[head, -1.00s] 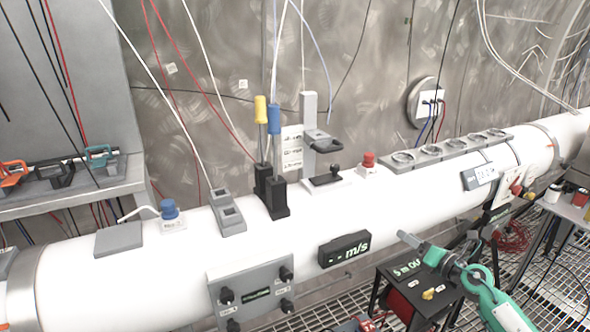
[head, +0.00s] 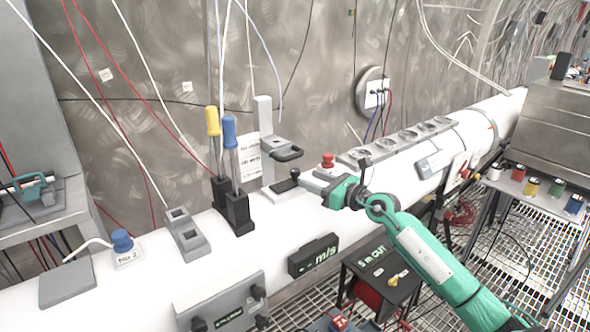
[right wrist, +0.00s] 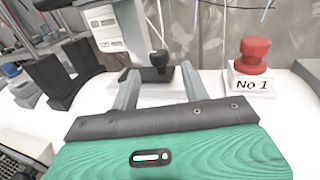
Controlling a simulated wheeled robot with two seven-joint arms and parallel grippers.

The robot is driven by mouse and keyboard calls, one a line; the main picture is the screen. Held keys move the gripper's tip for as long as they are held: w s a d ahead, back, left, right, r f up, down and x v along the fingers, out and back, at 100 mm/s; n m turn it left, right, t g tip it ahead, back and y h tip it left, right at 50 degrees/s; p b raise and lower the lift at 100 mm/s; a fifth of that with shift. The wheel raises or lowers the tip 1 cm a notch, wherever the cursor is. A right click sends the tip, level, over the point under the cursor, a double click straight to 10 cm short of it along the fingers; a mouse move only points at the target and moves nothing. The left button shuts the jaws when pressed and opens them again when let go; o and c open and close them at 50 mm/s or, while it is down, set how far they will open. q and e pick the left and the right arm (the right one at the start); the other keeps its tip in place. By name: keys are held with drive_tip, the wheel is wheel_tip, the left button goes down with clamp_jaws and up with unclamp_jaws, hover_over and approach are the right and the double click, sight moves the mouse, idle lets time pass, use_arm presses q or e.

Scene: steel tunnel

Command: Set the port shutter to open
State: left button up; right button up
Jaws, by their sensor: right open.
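A small black knob (head: 294,174) stands on a dark plate with a pale base (head: 273,195) on top of the white tube; I take it to be the port shutter's handle. My right gripper (head: 305,180), on the green arm, is at the right side of this knob. In the right wrist view the gripper (right wrist: 157,72) is open, with its two grey fingers on either side of the knob (right wrist: 160,62). I cannot tell whether either finger touches it. My left gripper is not in view.
A red No 1 button (right wrist: 254,58) stands right of the gripper; it also shows in the head view (head: 327,160). Blue-handled (head: 230,130) and yellow-handled levers (head: 213,122) stand left. A grey post with a black-handled arm (head: 282,150) rises behind the knob.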

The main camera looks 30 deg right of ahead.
sight(295, 170)
drive_tip(key=p+x, duration=0.1)
drive_tip(key=x, duration=0.4)
drive_tip(key=shift+r, duration=0.1)
drive_tip(key=shift+p+x, duration=0.3)
drive_tip(key=shift+x, duration=0.5)
